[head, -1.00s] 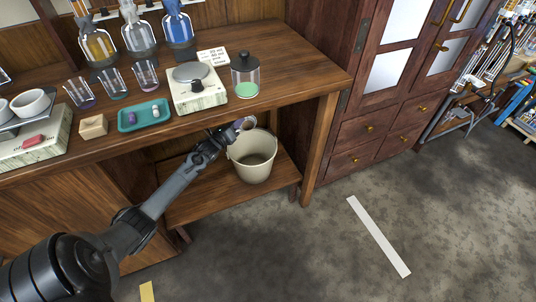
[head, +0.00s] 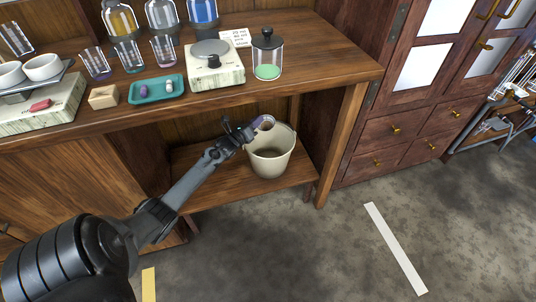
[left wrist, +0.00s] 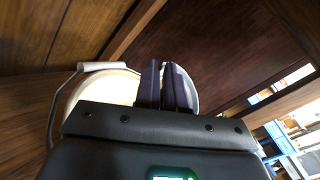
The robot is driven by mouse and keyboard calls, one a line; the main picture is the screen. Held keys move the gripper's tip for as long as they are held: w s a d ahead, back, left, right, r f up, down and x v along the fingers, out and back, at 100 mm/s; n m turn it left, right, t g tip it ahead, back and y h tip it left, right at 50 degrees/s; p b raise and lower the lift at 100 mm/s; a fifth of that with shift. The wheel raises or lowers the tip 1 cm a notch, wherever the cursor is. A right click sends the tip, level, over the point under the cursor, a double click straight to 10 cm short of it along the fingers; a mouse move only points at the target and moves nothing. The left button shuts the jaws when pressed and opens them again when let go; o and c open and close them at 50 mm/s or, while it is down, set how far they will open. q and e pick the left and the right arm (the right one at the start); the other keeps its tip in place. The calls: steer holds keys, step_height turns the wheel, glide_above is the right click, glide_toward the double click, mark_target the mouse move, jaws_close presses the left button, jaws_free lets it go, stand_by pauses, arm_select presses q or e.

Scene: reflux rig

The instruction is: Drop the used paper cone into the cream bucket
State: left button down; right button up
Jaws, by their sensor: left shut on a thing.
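The cream bucket (head: 272,162) stands upright on the low wooden shelf under the bench, its mouth open upward. My left gripper (head: 254,127) is at the bucket's back left rim, shut on the used paper cone (head: 266,122). The cone shows as a small pale-rimmed, purplish round shape at or just above the rim. I cannot tell whether it is over the opening. In the left wrist view, the gripper's dark fingers (left wrist: 168,85) are close together in front of the bucket (left wrist: 105,88). The cone is not clear there. My right gripper is not in view.
The bench edge overhangs the shelf above my left arm. On the bench are a teal tray (head: 157,90), a scale (head: 214,68) and a lidded jar (head: 267,55). A bench leg (head: 340,145) stands right of the bucket. The floor in front is clear.

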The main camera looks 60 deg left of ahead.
arm_select(q)
steer(key=c, duration=1.1)
jaws_free()
steer(key=shift+c, duration=0.2)
steer(key=p+v, duration=0.6)
steer(key=v, duration=0.5)
